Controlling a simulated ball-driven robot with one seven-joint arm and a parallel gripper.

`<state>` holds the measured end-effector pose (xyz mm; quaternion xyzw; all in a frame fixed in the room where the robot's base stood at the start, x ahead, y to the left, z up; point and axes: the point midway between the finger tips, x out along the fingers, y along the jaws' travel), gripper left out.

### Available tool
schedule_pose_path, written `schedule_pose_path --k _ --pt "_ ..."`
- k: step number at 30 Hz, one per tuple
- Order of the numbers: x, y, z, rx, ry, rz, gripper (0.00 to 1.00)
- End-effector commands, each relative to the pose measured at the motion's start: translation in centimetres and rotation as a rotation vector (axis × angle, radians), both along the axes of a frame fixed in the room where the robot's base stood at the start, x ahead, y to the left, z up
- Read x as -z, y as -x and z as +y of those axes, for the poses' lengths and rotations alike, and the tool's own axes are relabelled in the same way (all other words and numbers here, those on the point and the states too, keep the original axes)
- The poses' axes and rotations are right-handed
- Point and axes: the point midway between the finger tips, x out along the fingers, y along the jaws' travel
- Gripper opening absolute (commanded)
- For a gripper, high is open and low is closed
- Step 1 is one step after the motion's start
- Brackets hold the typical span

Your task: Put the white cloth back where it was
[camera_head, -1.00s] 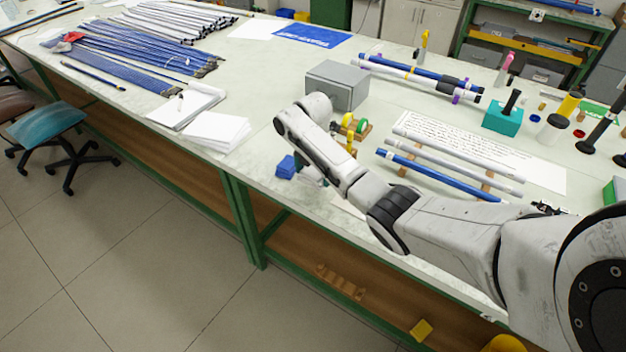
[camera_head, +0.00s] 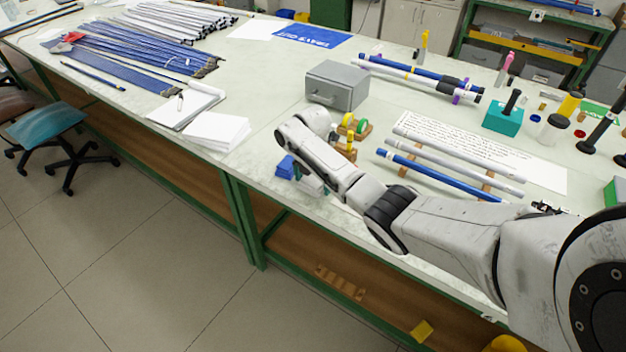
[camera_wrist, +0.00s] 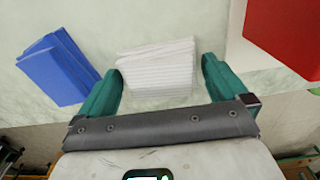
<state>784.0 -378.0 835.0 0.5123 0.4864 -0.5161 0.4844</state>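The white cloth (camera_wrist: 157,66) is a folded, layered stack lying on the pale tabletop in the wrist view. In the head view, a white patch that looks like it (camera_head: 312,186) shows just below my wrist, partly hidden by the arm. My gripper (camera_wrist: 163,70) has two green fingers spread wide, one on each side of the cloth. A gap shows at the right finger; whether the left finger touches cannot be told. A folded blue cloth (camera_wrist: 57,68) lies just left of the left finger, and also shows in the head view (camera_head: 285,167).
A red object (camera_wrist: 285,35) stands right of the gripper in the wrist view. In the head view, a grey box (camera_head: 337,86), yellow-green rollers (camera_head: 352,124) and rods on supports (camera_head: 450,170) stand close by. White papers (camera_head: 216,131) lie left; the table's front edge is near.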

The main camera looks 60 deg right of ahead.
Motion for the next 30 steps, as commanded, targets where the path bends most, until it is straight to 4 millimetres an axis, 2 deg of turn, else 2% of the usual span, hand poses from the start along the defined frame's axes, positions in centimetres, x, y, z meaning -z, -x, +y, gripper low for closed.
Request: schedule_pose_path --k 5,8,15,21,25,30 --pt "-0.9 -0.1 0.0 -0.001 0.001 -0.003 1.0" --pt "-2.4 -0.1 0.0 -0.001 0.001 -0.003 1.0" --pt "-7.4 -0.2 0.0 0.0 0.003 -0.004 1.0" --pt "-10.6 -0.2 0.0 -0.001 0.001 -0.003 1.0" --pt "-11.8 -0.1 0.0 0.0 0.0 -0.002 1.0" --pt "-12.3 -0.1 0.1 0.0 0.0 0.0 1.0"
